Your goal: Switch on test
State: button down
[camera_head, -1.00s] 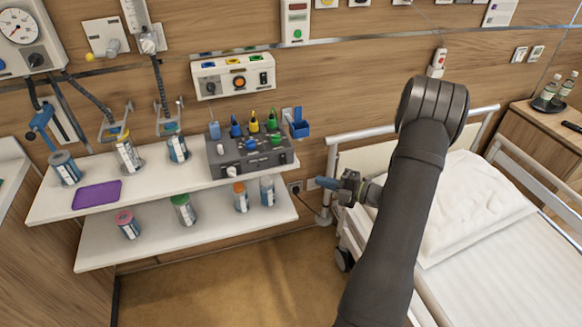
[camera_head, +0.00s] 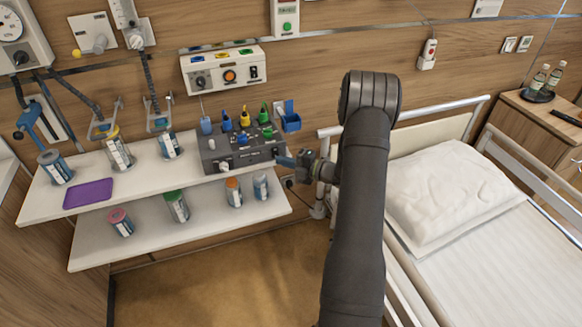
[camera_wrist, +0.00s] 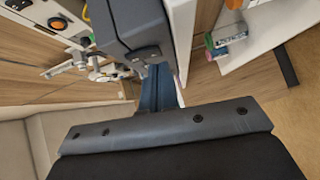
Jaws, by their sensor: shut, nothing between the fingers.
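A dark grey control box (camera_head: 216,153) stands on the upper white shelf, with knobs and small lettering on it too small to read. Blue, yellow and green plugs rise at its back. On the wall above it is a white panel (camera_head: 214,84) with a knob, an orange button and a black rocker switch. My gripper (camera_head: 284,161), with blue fingers, is shut and empty just right of the box. In the wrist view the blue fingers (camera_wrist: 156,88) sit close to the box (camera_wrist: 132,22); I cannot tell whether they touch. I cannot read any switch's position.
The upper shelf (camera_head: 130,192) holds several capped containers and a purple tray (camera_head: 88,194). A lower shelf (camera_head: 150,237) holds more containers. A blue holder (camera_head: 291,122) hangs behind the box's right side. A bed (camera_head: 510,250) stands to the right. The floor (camera_head: 220,275) is clear.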

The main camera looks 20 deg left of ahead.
jog(key=shift+w+a, duration=0.25)
jog(key=shift+w+a+f, duration=0.1)
jog(key=shift+w+a, duration=0.05)
dwell(0.4)
jog(key=s+d+f, duration=0.1)
jog(key=s+d, duration=0.1)
jog(key=d, duration=1.1)
jog(key=shift+s+f, duration=0.2)
jog(key=shift+s, duration=0.2)
jog(key=shift+a, duration=0.2)
